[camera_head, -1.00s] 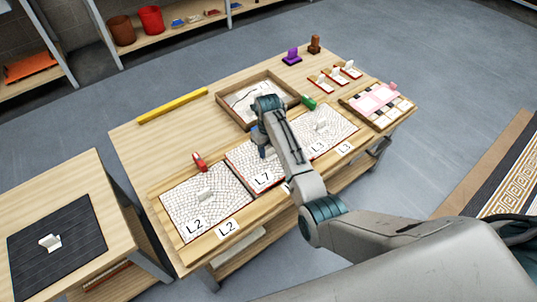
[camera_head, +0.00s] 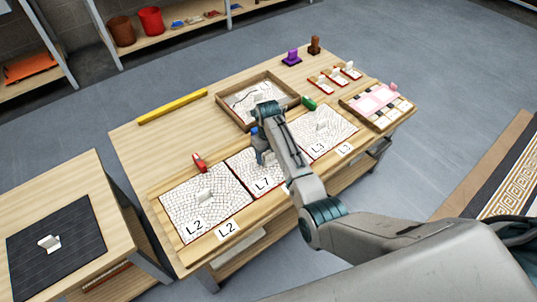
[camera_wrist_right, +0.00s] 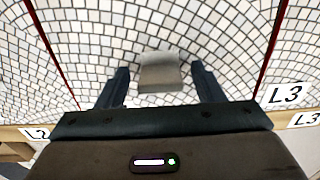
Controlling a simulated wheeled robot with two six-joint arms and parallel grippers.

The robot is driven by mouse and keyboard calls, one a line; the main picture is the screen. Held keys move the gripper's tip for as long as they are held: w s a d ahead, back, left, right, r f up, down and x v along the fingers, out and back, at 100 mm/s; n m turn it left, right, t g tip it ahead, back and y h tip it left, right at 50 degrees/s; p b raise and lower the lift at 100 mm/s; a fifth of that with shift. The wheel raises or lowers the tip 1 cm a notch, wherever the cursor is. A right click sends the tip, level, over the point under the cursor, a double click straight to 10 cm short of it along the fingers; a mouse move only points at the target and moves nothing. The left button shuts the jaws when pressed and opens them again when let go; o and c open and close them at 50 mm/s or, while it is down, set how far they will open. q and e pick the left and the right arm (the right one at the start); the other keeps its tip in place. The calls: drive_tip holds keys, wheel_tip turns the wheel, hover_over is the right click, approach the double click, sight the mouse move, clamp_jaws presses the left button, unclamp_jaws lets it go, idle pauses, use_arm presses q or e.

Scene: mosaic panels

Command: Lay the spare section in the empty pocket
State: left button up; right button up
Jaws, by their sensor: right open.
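The L7 section (camera_head: 240,172), white mosaic with a red edge, lies in the middle of the wooden frame, between the L2 section (camera_head: 180,215) and the L3 section (camera_head: 335,125). It looks level with them. My right gripper (camera_head: 264,158) is over L7, and my arm hides part of it. In the right wrist view the right gripper (camera_wrist_right: 160,88) is open, one finger on each side of L7's grey handle (camera_wrist_right: 160,72), with gaps visible. No empty pocket shows in the frame. My left gripper is not in view.
A wooden tray (camera_head: 228,110) behind the frame holds a section with dark crack-like lines. A red item (camera_head: 199,162) and a green item (camera_head: 308,103) sit by the frame's back edge. A yellow bar (camera_head: 172,106) lies at the back left. A side table with a dark mat (camera_head: 80,235) stands left.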

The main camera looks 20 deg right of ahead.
sight(269, 152)
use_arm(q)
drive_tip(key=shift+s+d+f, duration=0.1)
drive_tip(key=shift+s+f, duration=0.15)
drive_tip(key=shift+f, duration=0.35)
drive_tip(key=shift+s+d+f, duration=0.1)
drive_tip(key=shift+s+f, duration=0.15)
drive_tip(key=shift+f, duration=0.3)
use_arm(e)
wheel_tip(269, 152, up, 11)
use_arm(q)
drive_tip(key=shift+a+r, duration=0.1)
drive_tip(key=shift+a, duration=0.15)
use_arm(e)
drive_tip(key=shift+w, duration=0.1)
